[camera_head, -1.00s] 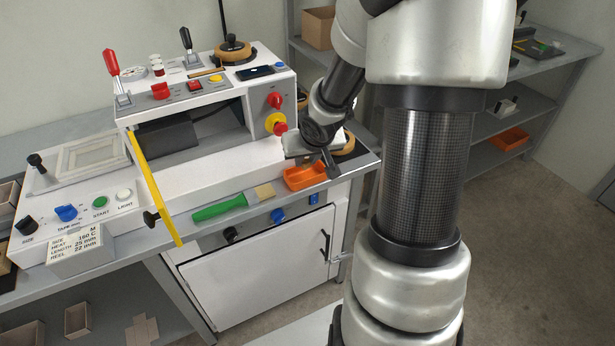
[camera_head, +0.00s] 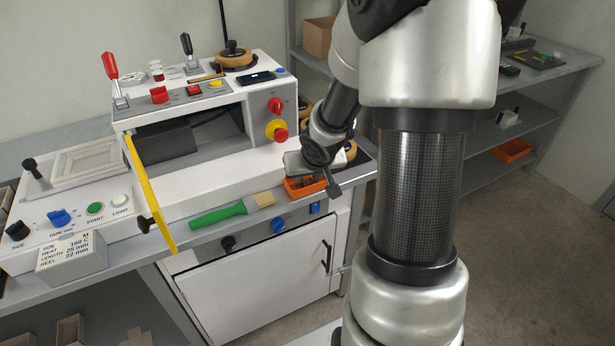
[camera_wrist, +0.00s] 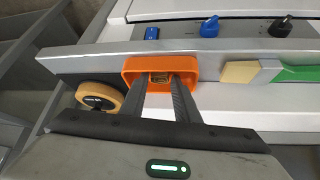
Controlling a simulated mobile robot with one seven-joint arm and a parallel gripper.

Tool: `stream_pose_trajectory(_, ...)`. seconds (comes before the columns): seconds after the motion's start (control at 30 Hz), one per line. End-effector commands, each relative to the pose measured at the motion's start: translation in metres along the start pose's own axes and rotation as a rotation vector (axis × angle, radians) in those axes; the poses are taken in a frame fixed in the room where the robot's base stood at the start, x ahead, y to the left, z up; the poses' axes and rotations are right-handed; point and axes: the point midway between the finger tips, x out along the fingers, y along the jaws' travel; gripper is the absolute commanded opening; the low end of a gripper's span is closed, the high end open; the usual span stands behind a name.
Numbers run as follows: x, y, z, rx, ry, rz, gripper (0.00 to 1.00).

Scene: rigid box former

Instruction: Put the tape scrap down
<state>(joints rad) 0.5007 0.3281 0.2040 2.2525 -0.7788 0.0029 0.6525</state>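My gripper (camera_wrist: 162,82) points down into a small orange tray (camera_wrist: 131,72) at the front right of the machine's ledge. Its two dark fingers stand apart, with tips inside the tray's rim. A small brown piece (camera_wrist: 160,77), which looks like the tape scrap, shows between the fingertips. I cannot tell whether the fingers press on it or it lies loose on the tray floor. In the head view the orange tray (camera_head: 294,190) is partly hidden by my gripper (camera_head: 333,188), and the scrap cannot be made out there.
A tan tape roll (camera_wrist: 99,96) stands close beside the tray. A brush with a green handle (camera_head: 218,214) lies on the ledge on the tray's other side. The white box-forming machine (camera_head: 225,168) rises behind, with a yellow strip (camera_head: 150,195) at its front. A shelf (camera_head: 545,75) stands right.

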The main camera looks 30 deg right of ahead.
Motion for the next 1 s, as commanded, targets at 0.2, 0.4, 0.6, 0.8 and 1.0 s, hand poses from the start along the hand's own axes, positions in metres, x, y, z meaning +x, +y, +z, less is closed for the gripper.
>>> stream_pose_trajectory(0.2,-0.023,0.000,-0.005,0.001,0.001,0.001,0.28)
stream_pose_trajectory(0.4,-0.070,0.001,-0.007,0.002,0.001,0.002,0.28)
stream_pose_trajectory(0.6,-0.107,0.001,-0.005,0.001,0.000,0.002,0.28)
stream_pose_trajectory(0.8,-0.122,0.000,-0.003,0.001,0.000,0.000,0.28)
stream_pose_trajectory(1.0,-0.123,0.000,-0.002,0.000,0.000,0.000,0.28)
